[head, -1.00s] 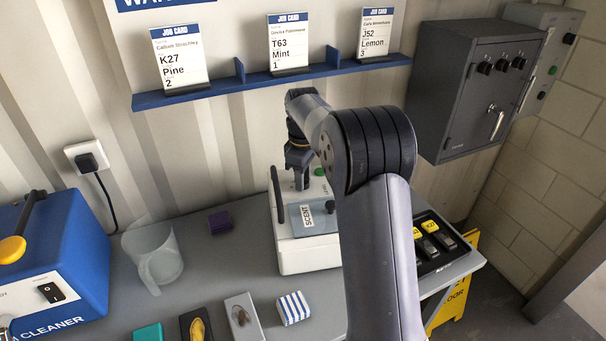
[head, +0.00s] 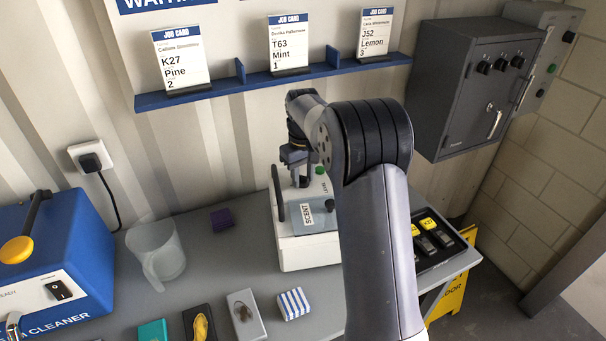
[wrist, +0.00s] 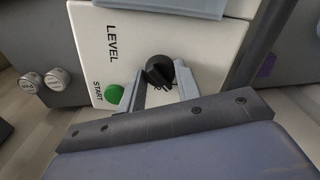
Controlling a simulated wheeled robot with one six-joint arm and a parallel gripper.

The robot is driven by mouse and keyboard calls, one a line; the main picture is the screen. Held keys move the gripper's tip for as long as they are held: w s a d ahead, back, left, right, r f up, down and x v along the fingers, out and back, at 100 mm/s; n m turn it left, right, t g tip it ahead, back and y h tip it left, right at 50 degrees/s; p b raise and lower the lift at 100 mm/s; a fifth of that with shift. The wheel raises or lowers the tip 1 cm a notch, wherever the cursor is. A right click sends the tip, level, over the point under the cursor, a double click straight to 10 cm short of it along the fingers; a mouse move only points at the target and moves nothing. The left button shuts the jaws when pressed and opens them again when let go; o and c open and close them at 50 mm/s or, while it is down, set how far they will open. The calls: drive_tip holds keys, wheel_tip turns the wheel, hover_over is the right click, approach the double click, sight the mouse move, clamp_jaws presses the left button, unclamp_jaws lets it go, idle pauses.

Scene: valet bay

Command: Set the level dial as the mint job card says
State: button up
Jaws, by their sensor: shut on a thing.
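The mint job card (head: 288,45) stands in the middle of the blue shelf and reads T63, Mint, 1. The white scent machine (head: 308,252) stands on the bench below it. In the wrist view its panel (wrist: 210,42) carries the word LEVEL, a black level dial (wrist: 158,70) and a green START button (wrist: 114,94). My gripper (wrist: 160,82) has one finger on each side of the dial and is shut on it. The fingers hide part of the dial's surrounding marks, so its setting is unclear. In the head view my gripper (head: 295,172) is at the machine's top rear.
Pine (head: 180,62) and lemon (head: 374,35) cards flank the mint card. A clear jug (head: 158,255), a purple block (head: 222,219) and a striped block (head: 293,304) are on the bench. A tray with yellow-tagged keys (head: 445,250) lies right of my arm.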

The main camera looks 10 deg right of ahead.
sight(303, 176)
idle(0.4)
drive_tip(key=o, duration=1)
wheel_tip(303, 176, up, 11)
drive_tip(key=shift+f+b, duration=0.1)
drive_tip(key=shift+b, duration=0.5)
wheel_tip(303, 176, down, 10)
drive_tip(key=shift+f+p, duration=0.2)
drive_tip(key=shift+p, duration=0.45)
drive_tip(key=shift+f, duration=0.25)
drive_tip(key=shift+n, duration=0.3)
